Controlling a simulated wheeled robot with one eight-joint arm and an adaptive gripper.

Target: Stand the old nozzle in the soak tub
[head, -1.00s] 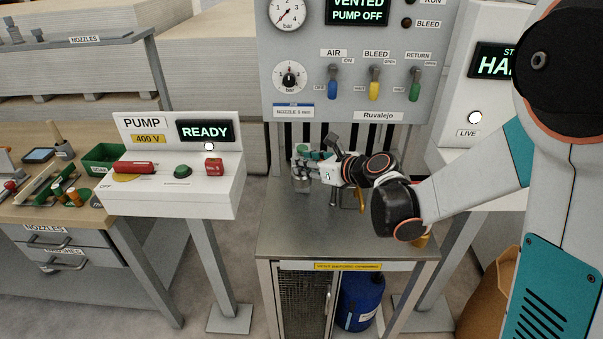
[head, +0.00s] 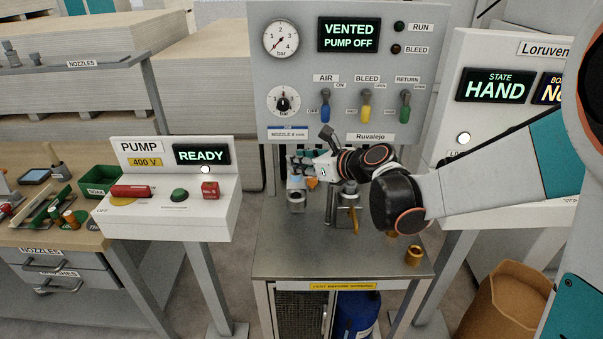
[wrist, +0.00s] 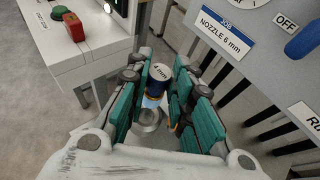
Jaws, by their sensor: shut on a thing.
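My gripper (head: 304,167) is above the back left of the metal bench. In the wrist view it is shut on the old nozzle (wrist: 160,73), a dark blue piece with a pale top marked "4 mm". The nozzle sits between the teal finger pads, above a round grey metal fitting (wrist: 148,117). That fitting (head: 296,201) also shows under the fingers in the head view. In the head view the fingers largely hide the nozzle.
The white pump console (head: 165,212) stands between the metal bench (head: 300,252) and the wooden bench. A valve panel (head: 300,70) rises behind my gripper. A brass-coloured piece (head: 413,256) stands at the metal bench's right. The metal bench's front left is clear.

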